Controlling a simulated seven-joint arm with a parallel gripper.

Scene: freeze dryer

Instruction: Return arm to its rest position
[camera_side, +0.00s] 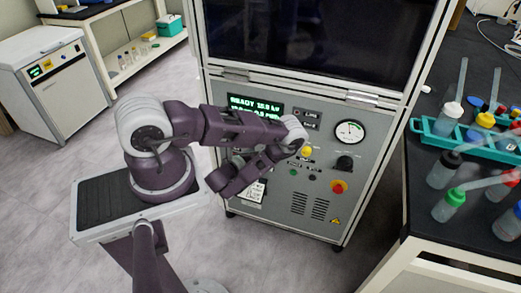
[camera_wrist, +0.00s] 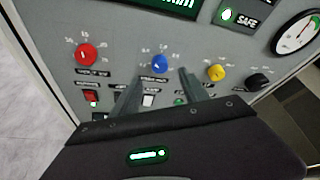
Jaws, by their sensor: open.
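My arm (camera_side: 225,125) is dark purple and bent in front of the freeze dryer's grey control panel (camera_side: 330,205). Its outer part folds back to the lower left from the pale joint beside the yellow knob. In the wrist view my gripper (camera_wrist: 160,77) is open and empty, its two grey fingers apart and pointing toward the panel. Between and beyond the fingertips is a blue knob (camera_wrist: 160,62). A red knob (camera_wrist: 87,54) lies to the left and a yellow knob (camera_wrist: 216,73) to the right. The fingers cannot be made out clearly in the side view.
The panel also carries a round gauge (camera_side: 349,132), a black knob (camera_side: 344,163), a red button on a yellow base (camera_side: 338,186) and a lit green display (camera_side: 254,106). A black bench (camera_side: 430,215) with bottles and a teal rack stands at right. Open floor lies at left.

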